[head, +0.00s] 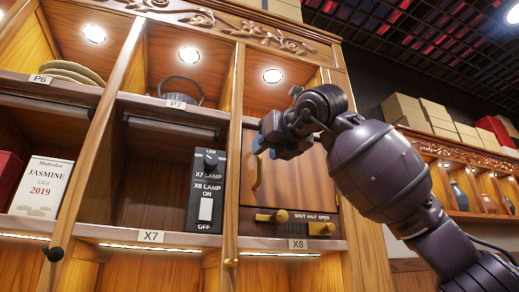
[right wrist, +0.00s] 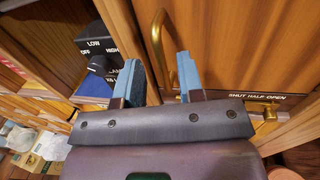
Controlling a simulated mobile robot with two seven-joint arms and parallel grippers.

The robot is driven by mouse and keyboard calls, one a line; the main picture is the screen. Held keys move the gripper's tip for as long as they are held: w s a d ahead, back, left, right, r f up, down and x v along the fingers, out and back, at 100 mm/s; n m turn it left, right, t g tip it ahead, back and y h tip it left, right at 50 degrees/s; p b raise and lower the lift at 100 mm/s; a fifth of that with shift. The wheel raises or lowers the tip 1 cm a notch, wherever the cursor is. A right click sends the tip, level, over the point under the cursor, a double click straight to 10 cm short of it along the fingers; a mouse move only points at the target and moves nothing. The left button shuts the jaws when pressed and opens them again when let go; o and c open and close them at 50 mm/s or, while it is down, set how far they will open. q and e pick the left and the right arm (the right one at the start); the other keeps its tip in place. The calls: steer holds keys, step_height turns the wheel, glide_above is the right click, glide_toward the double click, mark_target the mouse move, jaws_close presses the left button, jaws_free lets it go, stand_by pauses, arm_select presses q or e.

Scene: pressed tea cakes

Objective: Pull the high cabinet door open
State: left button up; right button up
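The high cabinet door (head: 305,185) is a wooden panel in the upper right compartment above the X8 label, and it looks shut. Its brass handle (right wrist: 158,45) is a curved vertical bar; in the head view my right gripper partly covers it. My right gripper (head: 262,148) is at the door's upper left. In the right wrist view its blue fingers (right wrist: 158,78) are apart, with the handle's lower part showing between them. I cannot tell whether either finger touches the handle. My left gripper is out of view.
A brass slide (head: 281,216) marked SHUT HALF OPEN sits below the door. A black lamp switch box (head: 207,190) stands close to its left. A Jasmine tea box (head: 42,187) is at far left. Boxes (head: 420,112) top the right-hand shelf.

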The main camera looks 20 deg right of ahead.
mark_target(259, 176)
steer(key=shift+p+x, duration=0.35)
steer(key=shift+x, duration=1.5)
jaws_close()
